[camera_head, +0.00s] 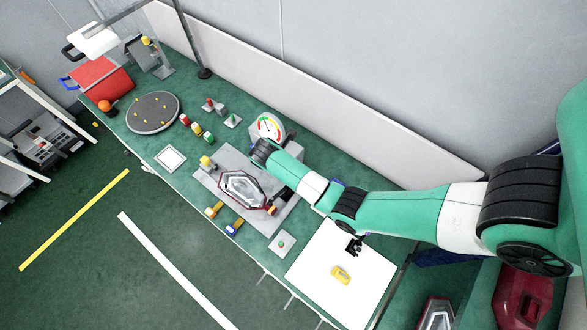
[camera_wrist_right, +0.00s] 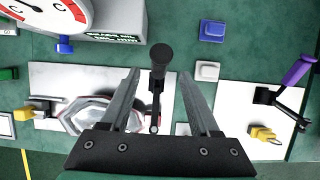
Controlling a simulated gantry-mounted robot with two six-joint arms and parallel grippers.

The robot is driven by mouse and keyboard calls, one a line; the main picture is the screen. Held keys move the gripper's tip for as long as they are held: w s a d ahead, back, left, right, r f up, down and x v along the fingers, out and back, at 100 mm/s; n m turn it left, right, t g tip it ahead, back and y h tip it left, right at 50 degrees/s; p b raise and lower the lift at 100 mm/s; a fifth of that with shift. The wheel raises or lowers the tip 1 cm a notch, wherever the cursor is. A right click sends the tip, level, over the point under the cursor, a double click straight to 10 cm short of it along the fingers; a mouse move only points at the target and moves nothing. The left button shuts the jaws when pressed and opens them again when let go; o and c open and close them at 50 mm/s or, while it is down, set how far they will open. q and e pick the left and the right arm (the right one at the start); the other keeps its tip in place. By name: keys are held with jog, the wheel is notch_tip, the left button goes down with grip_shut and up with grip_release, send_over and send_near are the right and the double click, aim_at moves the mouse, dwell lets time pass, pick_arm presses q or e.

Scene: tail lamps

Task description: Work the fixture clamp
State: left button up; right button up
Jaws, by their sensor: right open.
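The grey fixture plate (camera_head: 207,180) lies on the green bench with a red-rimmed tail lamp (camera_head: 242,190) in it. The lamp also shows partly in the right wrist view (camera_wrist_right: 88,115), behind my gripper. The clamp's black lever (camera_wrist_right: 157,58) has a round end and shows between the fingers of my right gripper (camera_wrist_right: 159,76). The gripper is open, with a finger on each side of the lever and visible gaps. In the head view my right arm reaches over the fixture's right part and hides most of the gripper and clamp. My left gripper is not in view.
A dial gauge (camera_head: 268,128) stands close behind the fixture. A white mat (camera_head: 312,285) with a yellow part (camera_head: 341,275) lies to the right. Toggles (camera_head: 214,210) lie at the front, and a button plate (camera_head: 281,243) beside them. A round tray (camera_head: 153,113) is farther left.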

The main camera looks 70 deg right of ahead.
jog(key=b+x, duration=0.1)
jog(key=x, duration=0.5)
grip_shut()
dwell(1.2)
